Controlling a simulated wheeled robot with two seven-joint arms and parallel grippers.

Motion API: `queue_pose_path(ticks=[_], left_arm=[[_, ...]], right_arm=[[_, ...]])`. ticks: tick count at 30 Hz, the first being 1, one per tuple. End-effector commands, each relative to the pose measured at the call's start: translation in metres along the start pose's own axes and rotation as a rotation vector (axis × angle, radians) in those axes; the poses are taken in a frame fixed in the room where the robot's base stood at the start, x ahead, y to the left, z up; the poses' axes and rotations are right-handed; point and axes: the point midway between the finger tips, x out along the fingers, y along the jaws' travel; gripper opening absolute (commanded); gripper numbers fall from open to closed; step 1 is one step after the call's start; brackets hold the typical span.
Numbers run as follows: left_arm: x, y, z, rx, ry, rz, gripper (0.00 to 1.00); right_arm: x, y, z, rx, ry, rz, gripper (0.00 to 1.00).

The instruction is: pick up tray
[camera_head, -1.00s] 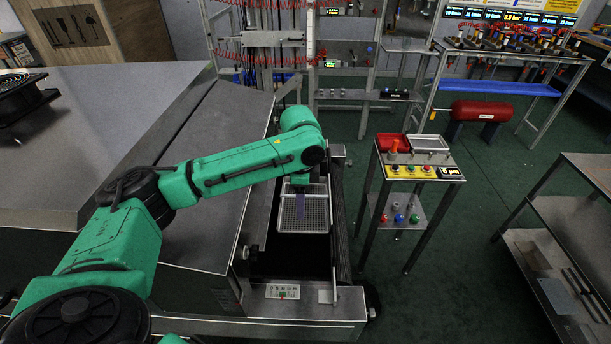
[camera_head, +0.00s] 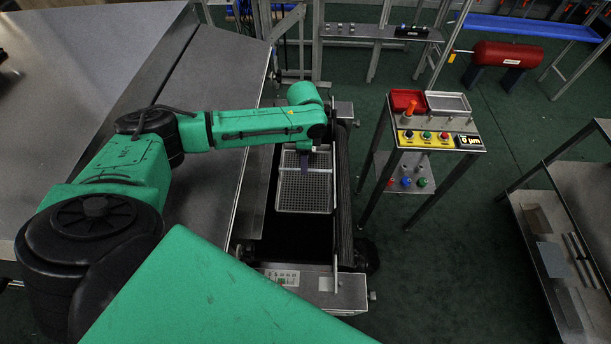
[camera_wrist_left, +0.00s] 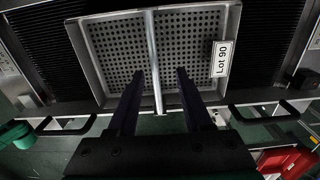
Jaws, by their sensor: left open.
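The tray (camera_head: 304,196) is a grey metal tray with a perforated floor. It lies in the dark channel of the dryer, right of my left arm in the head view. In the left wrist view the tray (camera_wrist_left: 108,45) shows a bar across its middle and a "Lot 90" label on its right part. My left gripper (camera_head: 306,163) is over the tray's far part. In the left wrist view the left gripper (camera_wrist_left: 159,76) is open, with one finger on each side of the bar and nothing visibly held. Whether the fingers touch the tray is unclear. My right gripper is out of view.
The dryer's metal housing (camera_head: 218,80) rises left of the channel. A control stand (camera_head: 436,139) with buttons and a red bin (camera_head: 406,101) stands to the right. A shelf rack (camera_head: 545,240) is at far right, with open green floor between.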

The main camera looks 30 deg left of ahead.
Motion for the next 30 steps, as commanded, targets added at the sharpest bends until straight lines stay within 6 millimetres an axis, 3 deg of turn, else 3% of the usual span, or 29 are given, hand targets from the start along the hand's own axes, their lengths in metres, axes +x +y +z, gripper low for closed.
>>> queue_pose_path(ticks=[2, 6, 13, 17, 30], left_arm=[[0.011, 0.006, -0.002, 0.002, -0.003, 0.005, 0.50], [0.037, 0.006, -0.002, 0.001, -0.002, 0.002, 0.50], [0.041, 0.005, -0.002, 0.000, 0.000, 0.001, 0.50], [0.041, 0.006, -0.002, 0.000, 0.000, 0.001, 0.00], [0.040, 0.005, -0.002, 0.000, 0.000, 0.000, 0.00]], right_arm=[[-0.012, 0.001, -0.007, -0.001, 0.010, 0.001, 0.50], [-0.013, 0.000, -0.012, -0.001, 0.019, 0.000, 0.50], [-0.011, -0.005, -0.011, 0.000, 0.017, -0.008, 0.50], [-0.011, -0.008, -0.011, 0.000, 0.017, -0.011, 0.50], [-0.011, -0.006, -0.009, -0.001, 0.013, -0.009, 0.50]])
